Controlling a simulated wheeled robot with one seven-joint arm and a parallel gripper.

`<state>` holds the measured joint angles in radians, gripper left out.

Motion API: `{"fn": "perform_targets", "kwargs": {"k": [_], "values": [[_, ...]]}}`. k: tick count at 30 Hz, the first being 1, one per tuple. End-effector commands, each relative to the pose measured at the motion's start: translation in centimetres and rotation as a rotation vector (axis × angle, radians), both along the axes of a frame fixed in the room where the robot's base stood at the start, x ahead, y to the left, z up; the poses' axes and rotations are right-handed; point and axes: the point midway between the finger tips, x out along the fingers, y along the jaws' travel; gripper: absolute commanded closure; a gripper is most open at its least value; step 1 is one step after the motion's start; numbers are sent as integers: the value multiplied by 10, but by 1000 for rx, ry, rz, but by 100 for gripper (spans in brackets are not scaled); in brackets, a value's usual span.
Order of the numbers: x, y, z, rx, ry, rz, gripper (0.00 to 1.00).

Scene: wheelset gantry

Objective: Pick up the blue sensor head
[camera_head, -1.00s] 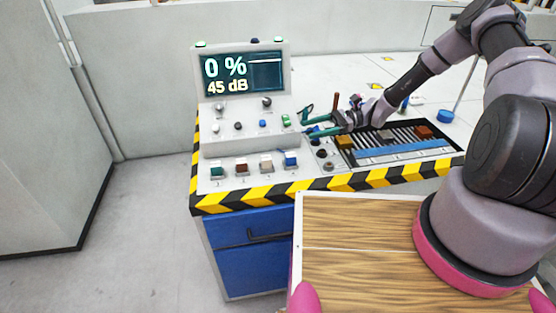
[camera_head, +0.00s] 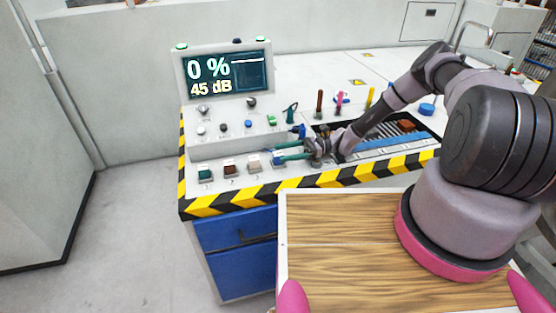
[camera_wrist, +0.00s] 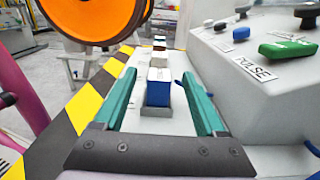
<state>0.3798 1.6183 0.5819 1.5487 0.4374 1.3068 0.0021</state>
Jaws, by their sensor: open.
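The blue sensor head (camera_head: 278,161) is a small block with a pale top, at the right end of a row on the console's front ledge. In the wrist view the blue sensor head (camera_wrist: 158,94) stands upright in a grey holder, between the two green fingers of my gripper (camera_wrist: 159,76). The fingers are apart, with a gap visible on each side of the block. In the head view my gripper (camera_head: 272,152) reaches in from the right, low over the ledge; the fingers partly cover the blue head.
Beige (camera_head: 253,165), brown (camera_head: 229,170) and green (camera_head: 205,174) heads continue the row leftward. The raised control panel, with its green knob (camera_wrist: 288,50), stands close beside my right finger in the wrist view. Striped edging (camera_head: 340,178) borders the ledge.

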Motion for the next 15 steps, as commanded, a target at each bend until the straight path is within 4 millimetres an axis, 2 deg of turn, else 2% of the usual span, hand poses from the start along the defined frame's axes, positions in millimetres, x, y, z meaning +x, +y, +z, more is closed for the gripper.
{"fn": "perform_targets", "kwargs": {"k": [3, 7, 10, 15], "values": [[-9, 24, 0, 3, 3, 4, 28], [-14, 44, 0, 2, 2, 3, 28], [-16, 52, 0, 1, 1, 1, 28], [-16, 56, 0, 0, 1, 0, 28]]}}
